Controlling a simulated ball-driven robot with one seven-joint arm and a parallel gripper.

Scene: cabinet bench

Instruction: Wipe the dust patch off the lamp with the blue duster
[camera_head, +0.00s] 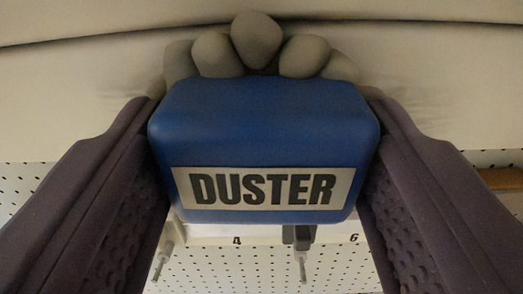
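The blue duster (265,130) fills the middle of the view, with a pale label reading "DUSTER" on its near face. Several rounded grey tufts (256,42) stick out beyond its far edge. My gripper (263,105) has its two purple fingers on either side of the blue block, touching its left and right sides, so it is shut on the duster. The tufts show against a cream surface; I cannot tell whether they touch it. No lamp or dust patch can be made out.
A cream surface (90,90) with a dark curved seam spans the top. Below is a white perforated panel (235,265) with a strip numbered 4 and 6. A dark plug (300,237) and a pale plug (168,240) hang there. A brown-orange edge (500,178) shows at right.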

